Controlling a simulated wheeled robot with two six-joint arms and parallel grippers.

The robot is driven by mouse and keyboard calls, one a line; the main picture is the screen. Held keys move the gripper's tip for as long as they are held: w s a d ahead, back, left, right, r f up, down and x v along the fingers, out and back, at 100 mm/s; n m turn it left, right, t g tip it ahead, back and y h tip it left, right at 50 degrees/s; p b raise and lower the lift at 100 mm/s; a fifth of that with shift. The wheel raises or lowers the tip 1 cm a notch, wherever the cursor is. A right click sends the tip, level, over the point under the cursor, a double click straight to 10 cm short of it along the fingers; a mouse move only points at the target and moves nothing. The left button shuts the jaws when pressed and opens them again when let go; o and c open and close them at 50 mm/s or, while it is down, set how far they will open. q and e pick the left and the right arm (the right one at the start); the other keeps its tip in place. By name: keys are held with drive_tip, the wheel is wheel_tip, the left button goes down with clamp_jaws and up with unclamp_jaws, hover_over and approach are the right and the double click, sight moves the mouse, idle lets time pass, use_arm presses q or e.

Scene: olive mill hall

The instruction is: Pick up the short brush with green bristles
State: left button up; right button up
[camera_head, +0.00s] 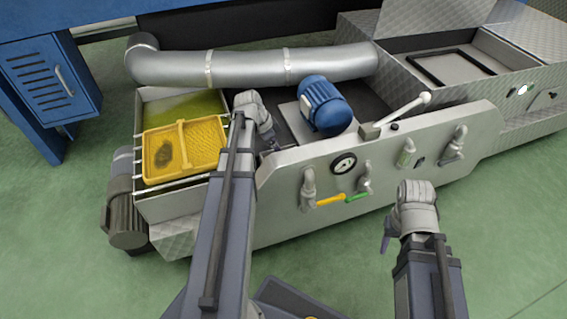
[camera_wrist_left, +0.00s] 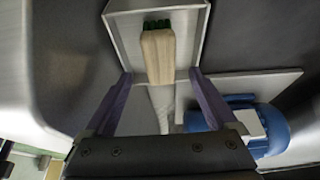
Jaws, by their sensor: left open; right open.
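The short brush (camera_wrist_left: 158,55) has a pale wooden handle and dark green bristles. In the left wrist view it lies in or over a shallow grey metal holder (camera_wrist_left: 119,36), bristles at the far end. My left gripper (camera_wrist_left: 160,76) is open, its two purple fingers either side of the handle's near end; whether they touch it I cannot tell. In the head view my left gripper (camera_head: 268,138) is over the machine behind the front panel, and I cannot make out the brush there. My right gripper (camera_head: 386,240) is open and empty in front of the panel.
A blue motor (camera_head: 325,103) stands close to the left gripper, and a yellow basket (camera_head: 207,135) sits left of my left arm. A silver pipe (camera_head: 245,67) runs behind. The front panel (camera_head: 285,177) carries a gauge and valve levers. Green floor is clear at right.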

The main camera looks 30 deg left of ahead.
use_arm(q)
drive_tip(key=shift+b+x, duration=2.4)
drive_tip(key=shift+x, duration=0.15)
drive_tip(key=shift+s+a+f, duration=0.1)
drive_tip(key=shift+a+f, duration=0.05)
drive_tip(key=shift+f, duration=0.15)
clamp_jaws()
